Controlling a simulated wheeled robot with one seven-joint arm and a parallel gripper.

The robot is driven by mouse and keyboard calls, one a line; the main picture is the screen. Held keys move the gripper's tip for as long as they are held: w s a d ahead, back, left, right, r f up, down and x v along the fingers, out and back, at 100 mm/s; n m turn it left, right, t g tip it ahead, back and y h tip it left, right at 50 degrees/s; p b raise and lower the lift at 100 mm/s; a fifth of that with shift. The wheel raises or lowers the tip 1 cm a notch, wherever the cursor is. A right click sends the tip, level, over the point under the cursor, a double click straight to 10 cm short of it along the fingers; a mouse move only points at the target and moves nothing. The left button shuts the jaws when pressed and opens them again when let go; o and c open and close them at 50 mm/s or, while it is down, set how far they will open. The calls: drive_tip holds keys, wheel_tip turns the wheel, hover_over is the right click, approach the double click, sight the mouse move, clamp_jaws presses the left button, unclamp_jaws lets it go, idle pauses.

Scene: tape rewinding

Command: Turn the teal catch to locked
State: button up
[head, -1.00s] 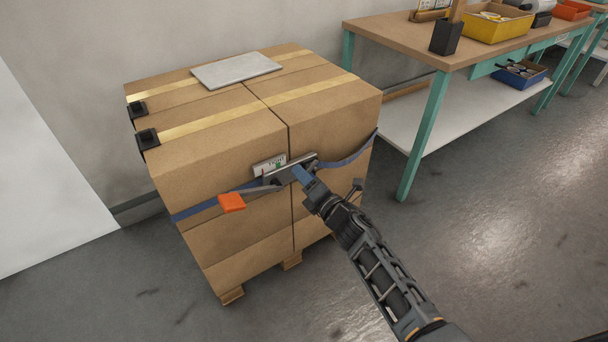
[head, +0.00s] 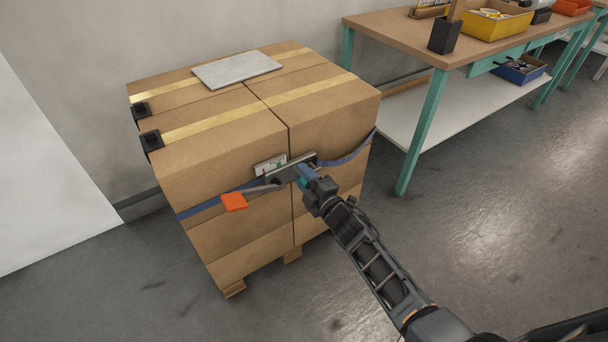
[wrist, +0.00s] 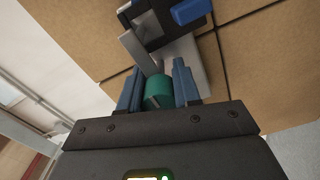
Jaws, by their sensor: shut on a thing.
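The teal catch (wrist: 158,92) is a short round piece between the two blue fingers of my gripper (wrist: 158,72) in the wrist view. A bit of teal also shows at the fingertips in the head view, where my gripper (head: 306,178) is at the front of the boxes. My gripper is shut on the catch. The catch is on the metal strap tensioner (head: 283,174), which also shows in the wrist view (wrist: 186,52). A white label (head: 266,166) with a green mark stands just behind the tensioner. My fingers hide part of the catch.
A blue strap (head: 351,157) runs around stacked cartons (head: 235,155) on a pallet. An orange tab (head: 234,202) hangs left of the tensioner. A grey plate (head: 236,69) lies on top. A teal-legged workbench (head: 420,132) stands right; the floor between is clear.

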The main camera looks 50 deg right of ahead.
drive_tip(key=shift+f+m, duration=0.1)
drive_tip(key=shift+m, duration=0.2)
drive_tip(key=o, duration=0.8)
drive_tip(key=shift+c, duration=0.2)
drive_tip(key=v, duration=0.8)
